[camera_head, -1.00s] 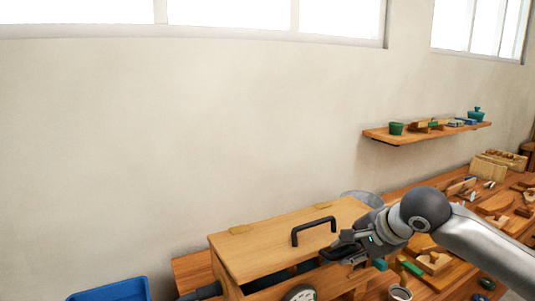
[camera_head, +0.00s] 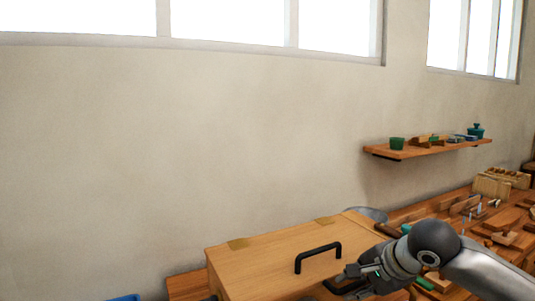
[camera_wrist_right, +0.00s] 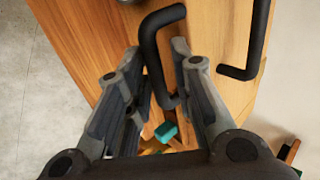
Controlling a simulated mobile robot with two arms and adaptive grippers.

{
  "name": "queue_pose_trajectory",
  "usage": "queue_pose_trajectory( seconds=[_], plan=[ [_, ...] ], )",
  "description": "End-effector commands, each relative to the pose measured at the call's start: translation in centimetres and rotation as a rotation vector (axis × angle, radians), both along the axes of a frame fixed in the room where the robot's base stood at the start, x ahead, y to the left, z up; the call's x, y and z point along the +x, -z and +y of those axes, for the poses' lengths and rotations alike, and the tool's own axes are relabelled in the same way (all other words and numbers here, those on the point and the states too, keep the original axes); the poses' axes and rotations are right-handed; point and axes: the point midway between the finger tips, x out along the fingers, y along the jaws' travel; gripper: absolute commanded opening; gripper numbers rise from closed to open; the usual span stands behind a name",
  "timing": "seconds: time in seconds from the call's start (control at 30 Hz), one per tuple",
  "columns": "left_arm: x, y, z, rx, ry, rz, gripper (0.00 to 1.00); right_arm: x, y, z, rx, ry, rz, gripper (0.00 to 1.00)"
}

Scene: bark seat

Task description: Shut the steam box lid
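The wooden steam box lid (camera_head: 265,262) lies over the box at the bottom of the head view, with a black handle (camera_head: 318,257) on top. The lid looks down or nearly so; its front edge is cut off or hidden, so I cannot tell whether a gap stays. My right gripper (camera_head: 345,280) is at the box's front right, just beside the lid handle. In the right wrist view its fingers (camera_wrist_right: 155,62) are apart, with a black bar handle (camera_wrist_right: 152,45) between or just beyond them. A second black handle (camera_wrist_right: 248,45) stands to the right. My left gripper is not clearly visible.
A workbench (camera_head: 405,213) with wooden tools and blocks (camera_head: 490,215) is to the right. A grey round vessel (camera_head: 368,214) stands behind the box. A wall shelf (camera_head: 425,150) holds small pots. A blue bin edge (camera_head: 124,298) shows at bottom left.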

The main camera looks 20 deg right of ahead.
Motion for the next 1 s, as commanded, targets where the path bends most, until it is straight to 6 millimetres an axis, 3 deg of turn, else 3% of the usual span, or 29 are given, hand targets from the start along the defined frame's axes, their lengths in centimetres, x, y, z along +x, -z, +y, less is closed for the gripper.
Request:
queue_pose_trajectory(
  seconds=[0.37, 1.0],
  plan=[
    [0.0, 0.3, 0.0, 0.000, 0.000, 0.000, 0.45, -0.2, -0.2, 0.0, 0.000, 0.000, 0.000, 0.23],
    [0.0, 1.6, 0.0, 0.000, -0.001, 0.000, 0.45, -3.5, -4.2, -0.2, 0.001, -0.001, -0.001, 0.23]
  ],
)
